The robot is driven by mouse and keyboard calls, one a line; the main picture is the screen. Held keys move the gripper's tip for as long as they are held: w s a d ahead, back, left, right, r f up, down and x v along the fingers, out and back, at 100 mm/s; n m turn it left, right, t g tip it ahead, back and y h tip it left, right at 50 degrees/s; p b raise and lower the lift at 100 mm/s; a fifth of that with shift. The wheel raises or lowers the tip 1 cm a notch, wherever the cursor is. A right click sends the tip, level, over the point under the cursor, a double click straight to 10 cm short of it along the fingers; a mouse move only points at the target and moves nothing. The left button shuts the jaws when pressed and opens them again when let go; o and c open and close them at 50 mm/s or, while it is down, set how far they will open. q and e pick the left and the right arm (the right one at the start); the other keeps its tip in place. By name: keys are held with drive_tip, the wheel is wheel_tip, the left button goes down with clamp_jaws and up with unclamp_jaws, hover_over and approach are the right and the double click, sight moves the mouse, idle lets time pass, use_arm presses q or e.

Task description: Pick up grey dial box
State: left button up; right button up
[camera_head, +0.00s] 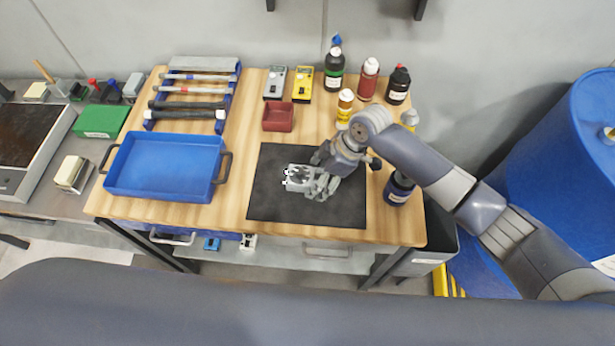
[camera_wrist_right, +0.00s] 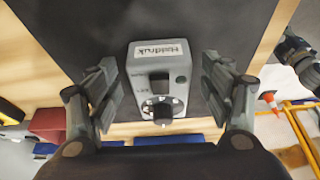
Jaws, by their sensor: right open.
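The grey dial box (camera_head: 297,178) lies on the black mat (camera_head: 270,206) in the middle of the wooden table. In the right wrist view the grey dial box (camera_wrist_right: 160,62) shows a white label, a dark window and a round dial. My right gripper (camera_head: 317,185) is over the box and partly hides it in the head view. In the wrist view the right gripper (camera_wrist_right: 160,82) is open, with one finger on each side of the box and a visible gap on both sides. My left gripper is in neither view.
A grey meter (camera_head: 275,82) and a yellow meter (camera_head: 303,84) lie at the back. Several bottles, including a dark blue one (camera_head: 398,190), stand at the right.

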sight(314, 177)
drive_tip(key=shift+c, duration=0.5)
drive_tip(key=c, duration=1.2)
drive_tip(key=shift+r, duration=0.1)
drive_tip(key=shift+r+b, duration=0.35)
drive_tip(key=shift+r, duration=0.2)
drive_tip(key=shift+s+r+b, duration=0.15)
drive_tip(key=shift+r+b, duration=0.15)
drive_tip(key=shift+r, duration=0.25)
drive_tip(key=shift+s+r+b, duration=0.15)
drive_tip(key=shift+r+b, duration=0.1)
drive_tip(key=shift+r, duration=0.3)
drive_tip(key=s+r+b, duration=0.1)
drive_tip(key=s+b, duration=0.2)
drive_tip(key=s, duration=1.2)
drive_tip(key=shift+s+d+r, duration=0.15)
drive_tip(key=shift+s+r, duration=0.1)
drive_tip(key=shift+r, duration=0.05)
